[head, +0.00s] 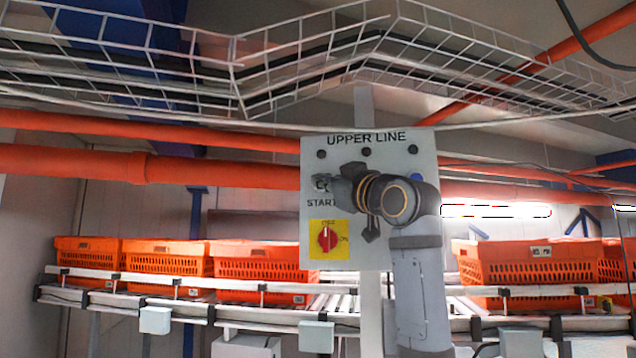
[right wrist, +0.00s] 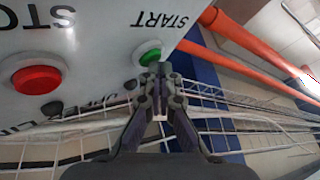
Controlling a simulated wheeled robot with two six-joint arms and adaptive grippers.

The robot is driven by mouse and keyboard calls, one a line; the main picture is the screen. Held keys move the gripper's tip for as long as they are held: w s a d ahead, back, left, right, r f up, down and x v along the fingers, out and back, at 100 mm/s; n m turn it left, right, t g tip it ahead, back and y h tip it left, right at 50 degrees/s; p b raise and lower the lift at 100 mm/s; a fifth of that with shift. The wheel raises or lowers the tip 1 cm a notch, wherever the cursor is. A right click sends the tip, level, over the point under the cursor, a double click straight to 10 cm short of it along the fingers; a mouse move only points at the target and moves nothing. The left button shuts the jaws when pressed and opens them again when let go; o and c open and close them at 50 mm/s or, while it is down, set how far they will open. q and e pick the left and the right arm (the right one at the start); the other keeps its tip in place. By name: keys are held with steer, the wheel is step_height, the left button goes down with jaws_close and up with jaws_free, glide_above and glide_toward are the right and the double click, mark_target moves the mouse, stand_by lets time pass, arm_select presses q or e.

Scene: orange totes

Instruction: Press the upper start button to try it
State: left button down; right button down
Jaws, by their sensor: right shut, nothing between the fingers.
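The control panel (head: 312,285) is a pale grey plate lettered UPPER LINE, with START readable at its left. In the right wrist view the green start button (right wrist: 150,56) sits beside the START lettering. My right gripper (right wrist: 160,76) is shut and empty, its fingertips right at the button's edge and covering a little of it. I cannot tell whether they touch it. In the head view my right gripper (head: 336,188) is in front of the panel's left part and hides most of the button. My left gripper is not in view.
A red stop button (right wrist: 37,78) is on the same panel. A yellow plate with a red rotary switch (head: 326,240) is below START. Orange totes (head: 165,262) stand on a conveyor behind. A wire cable tray (head: 235,80) and orange pipes (head: 70,160) run overhead.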

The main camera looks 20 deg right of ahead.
steer(key=shift+w, duration=0.2)
stand_by(0.3)
stand_by(0.3)
steer(key=shift+s+a+b, duration=0.35)
steer(key=shift+s+b, duration=0.1)
steer(key=shift+s, duration=0.25)
steer(key=shift+s, duration=0.1)
